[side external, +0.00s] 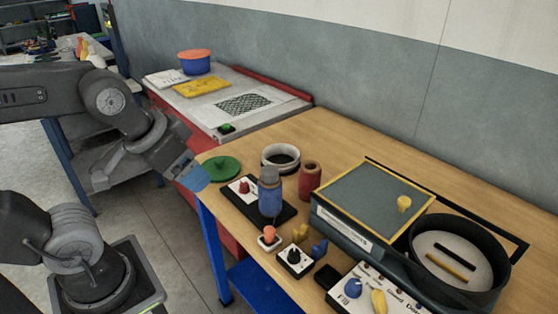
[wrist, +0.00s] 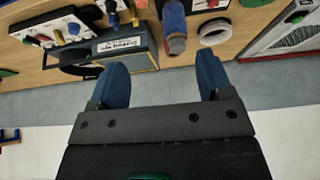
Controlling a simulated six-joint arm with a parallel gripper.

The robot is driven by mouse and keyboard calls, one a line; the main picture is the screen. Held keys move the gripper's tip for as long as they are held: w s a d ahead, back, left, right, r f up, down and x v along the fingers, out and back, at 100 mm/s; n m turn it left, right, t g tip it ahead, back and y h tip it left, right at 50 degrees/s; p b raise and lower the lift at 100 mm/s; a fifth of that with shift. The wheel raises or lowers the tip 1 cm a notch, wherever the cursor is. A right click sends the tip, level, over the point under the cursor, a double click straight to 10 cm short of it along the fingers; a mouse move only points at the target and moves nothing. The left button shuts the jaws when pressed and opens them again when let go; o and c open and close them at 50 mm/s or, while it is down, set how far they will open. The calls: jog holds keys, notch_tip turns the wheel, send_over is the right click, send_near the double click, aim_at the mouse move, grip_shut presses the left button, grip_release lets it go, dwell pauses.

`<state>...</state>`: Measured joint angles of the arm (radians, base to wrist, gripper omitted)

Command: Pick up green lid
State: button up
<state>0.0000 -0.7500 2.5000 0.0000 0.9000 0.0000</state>
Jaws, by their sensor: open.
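The green lid (side external: 221,168) is a flat round disc with a small knob on top. It lies at the left end of the wooden table in the side external view. My gripper (side external: 191,173) is just left of the lid, at the table's edge, with its blue fingers pointing down and right. It also shows in the wrist view (wrist: 162,63), where the two blue fingers are wide apart with nothing between them. I cannot clearly make out the lid in the wrist view.
A blue and grey bottle (side external: 270,195), a white and black ring (side external: 281,156) and a red jar (side external: 310,179) stand close right of the lid. A lidded box (side external: 368,204) and a round black pan (side external: 440,285) are farther right. The table's back strip is clear.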

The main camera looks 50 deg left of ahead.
dwell(0.4)
jog(key=shift+c, duration=0.9)
